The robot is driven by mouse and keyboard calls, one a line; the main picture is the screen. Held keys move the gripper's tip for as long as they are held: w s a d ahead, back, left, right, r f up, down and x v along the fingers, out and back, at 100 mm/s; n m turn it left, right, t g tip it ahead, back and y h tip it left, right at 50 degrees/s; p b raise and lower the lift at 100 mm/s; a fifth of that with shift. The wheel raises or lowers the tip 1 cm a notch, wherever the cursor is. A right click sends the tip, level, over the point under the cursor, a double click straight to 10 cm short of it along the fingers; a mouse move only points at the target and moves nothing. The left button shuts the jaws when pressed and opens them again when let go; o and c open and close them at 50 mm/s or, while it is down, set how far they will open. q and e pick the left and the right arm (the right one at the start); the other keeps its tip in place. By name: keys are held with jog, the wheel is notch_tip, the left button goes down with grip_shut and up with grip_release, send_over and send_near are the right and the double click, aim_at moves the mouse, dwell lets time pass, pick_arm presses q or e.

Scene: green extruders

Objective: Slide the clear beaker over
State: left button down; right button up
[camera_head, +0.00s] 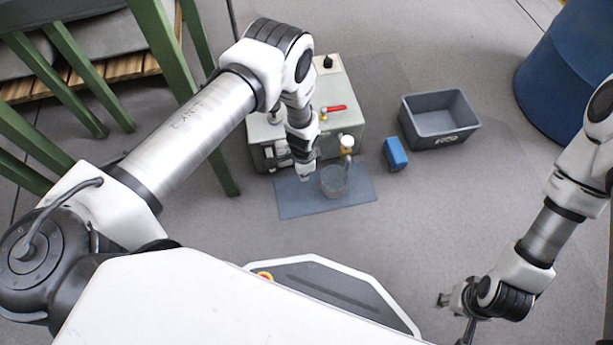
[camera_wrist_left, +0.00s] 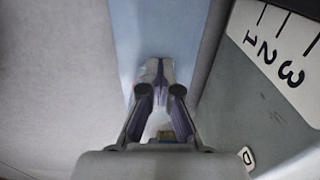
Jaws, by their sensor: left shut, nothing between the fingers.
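The clear beaker (camera_head: 334,181) stands upright on a blue-grey mat (camera_head: 300,203) in front of a grey machine, below its tap. My left gripper (camera_head: 306,174) points down just left of the beaker, above the mat; I cannot tell whether it touches the glass. In the left wrist view its fingers (camera_wrist_left: 158,88) are together with nothing held, over the mat's blue strip (camera_wrist_left: 150,30).
The grey machine (camera_head: 345,95) with a red-handled valve (camera_head: 334,109) stands directly behind the mat. A blue block (camera_head: 396,153) and a grey bin (camera_head: 440,118) are to the right. A blue drum (camera_head: 565,70) stands far right. Green beams (camera_head: 165,50) are at left.

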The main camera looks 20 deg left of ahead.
aim_at(314, 190)
pick_arm(q)
notch_tip(314, 190, down, 10)
jog(key=b, duration=0.5)
jog(key=shift+r, duration=0.2)
jog(key=w+d+b, duration=0.2)
jog(key=d, duration=0.1)
jog(key=shift+w+d+r, duration=0.1)
jog(key=shift+d+r, duration=0.1)
